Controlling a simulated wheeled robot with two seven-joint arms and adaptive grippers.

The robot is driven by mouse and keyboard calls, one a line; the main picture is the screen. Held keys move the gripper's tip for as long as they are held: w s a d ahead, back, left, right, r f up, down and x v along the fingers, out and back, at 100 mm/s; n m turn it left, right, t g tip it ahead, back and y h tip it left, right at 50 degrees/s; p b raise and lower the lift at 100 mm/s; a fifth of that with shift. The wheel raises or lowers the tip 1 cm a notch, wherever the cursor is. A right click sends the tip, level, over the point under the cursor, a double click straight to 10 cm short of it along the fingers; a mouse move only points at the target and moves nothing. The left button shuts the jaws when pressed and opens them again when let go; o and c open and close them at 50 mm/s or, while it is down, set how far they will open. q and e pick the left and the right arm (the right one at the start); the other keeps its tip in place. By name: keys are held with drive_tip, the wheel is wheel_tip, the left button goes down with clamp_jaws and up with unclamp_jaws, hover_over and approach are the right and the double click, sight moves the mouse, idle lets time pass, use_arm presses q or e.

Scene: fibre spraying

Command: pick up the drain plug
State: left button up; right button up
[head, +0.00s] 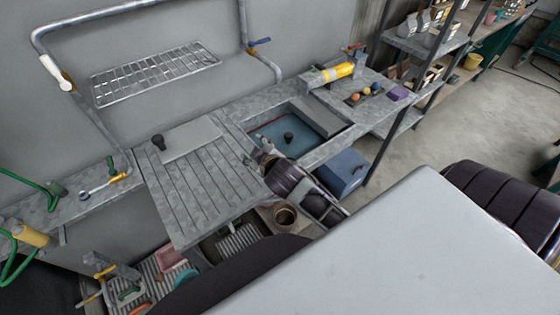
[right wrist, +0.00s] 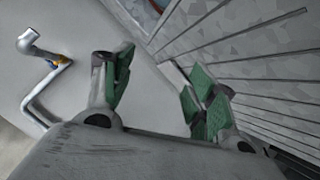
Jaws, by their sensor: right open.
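Two small dark knob-shaped things show in the head view, and I cannot tell for sure which is the drain plug. One dark knob (head: 288,137) stands in the blue-bottomed sink basin (head: 330,141). The other dark knob (head: 158,142) stands on the ribbed drainboard (head: 215,186), near its back left. My right gripper (head: 256,160) is over the drainboard's right side, close to the basin's left edge and apart from both knobs. In the right wrist view its green-padded fingers (right wrist: 160,92) are spread with nothing between them. My left gripper is out of view.
A wire rack (head: 155,73) hangs on the wall behind. A yellow cylinder (head: 338,72) and small coloured things lie right of the basin. A blue box (head: 343,172) stands below. Pipes and a green hose (head: 38,186) are at the left. Most of the drainboard is clear.

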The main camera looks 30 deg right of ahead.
drive_tip(key=w+a+r+n+t+y, duration=0.4)
drive_tip(key=a+r+n, duration=0.15)
drive_tip(key=r, duration=0.25)
drive_tip(key=w+a+r+n+t+y, duration=0.3)
drive_tip(key=w+a+r+n+y, duration=0.15)
drive_tip(key=r+n, duration=0.3)
drive_tip(key=s+a+n+g+y, duration=0.4)
drive_tip(key=a+n+g+y, duration=0.65)
drive_tip(key=n, duration=0.75)
drive_tip(key=d+f+n+g+h, duration=0.3)
drive_tip(key=d+f+n+h, duration=0.1)
drive_tip(key=f, duration=0.3)
drive_tip(key=d+f+n+g+h, duration=0.3)
drive_tip(key=f+n+g+h, duration=0.1)
drive_tip(key=f, duration=0.4)
drive_tip(key=d+f+h, duration=0.1)
drive_tip(key=d, duration=0.2)
drive_tip(key=d+f+n+h, duration=0.1)
drive_tip(key=d+h, duration=0.1)
drive_tip(key=d, duration=0.2)
drive_tip(key=d+f+h, duration=0.1)
drive_tip(key=d, duration=0.3)
drive_tip(key=shift+w+d+g+h, duration=0.2)
drive_tip(key=shift+w+g+h, duration=0.05)
drive_tip(key=shift+g+h, duration=0.1)
drive_tip(key=d+g+h, duration=0.1)
drive_tip(key=d+h, duration=0.4)
drive_tip(key=d, duration=0.9)
drive_tip(key=shift+w+r, duration=0.15)
drive_tip(key=shift+r, duration=0.1)
